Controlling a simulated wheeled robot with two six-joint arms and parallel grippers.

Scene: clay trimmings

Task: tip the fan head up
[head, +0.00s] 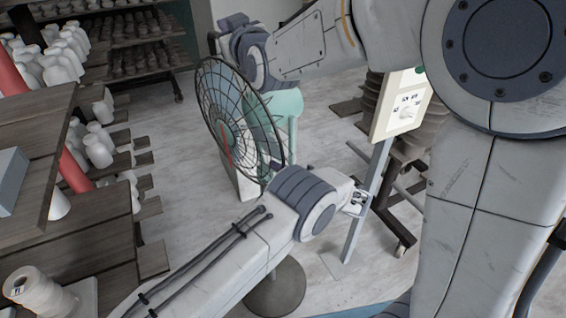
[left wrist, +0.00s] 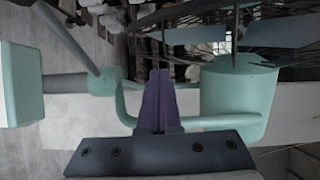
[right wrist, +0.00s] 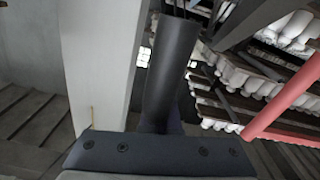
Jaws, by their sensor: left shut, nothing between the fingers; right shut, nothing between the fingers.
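The fan head shows in the head view as a round dark wire cage (head: 240,120) with its face to the left. Its teal housing (head: 285,108) is behind the cage and shows in the left wrist view as a teal cylinder (left wrist: 240,105) with a bent teal bar. My left gripper (left wrist: 157,95) is shut and empty in front of that bar; whether it touches cannot be told. In the head view my left wrist hides part of the fan's lower side. My right gripper (head: 213,42) is shut and empty, above and behind the cage. A dark cylinder (right wrist: 172,70) hides its fingertips in the right wrist view.
A cream control box (head: 400,105) stands on a grey post right of the fan. A dark round base (head: 275,290) is on the floor below my left wrist. Wooden shelves (head: 60,240) with white pieces fill the left. Pale floor (head: 180,210) is clear between.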

